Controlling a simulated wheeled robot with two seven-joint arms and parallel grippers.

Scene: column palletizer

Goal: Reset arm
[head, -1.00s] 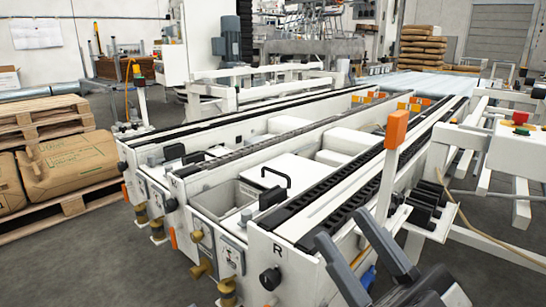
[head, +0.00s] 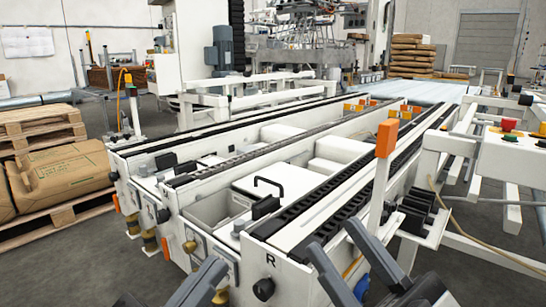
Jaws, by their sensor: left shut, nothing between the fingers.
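My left gripper (head: 215,265) is at the bottom edge, left of centre, in front of the near end of the white conveyor frame (head: 318,222). Its grey fingers are together with nothing between them. My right gripper (head: 331,233) is at the bottom, right of centre, in front of the conveyor's right side near the "R" mark. Its two grey fingers stand apart, and I see nothing between them. Most of both grippers' bodies are cut off by the bottom edge.
An orange-topped white post (head: 386,139) stands close beyond my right gripper. A white frame with a red button (head: 508,125) is at the right. Wooden pallets (head: 40,118) and brown sacks (head: 62,170) are at the left. Grey floor lies open at lower left.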

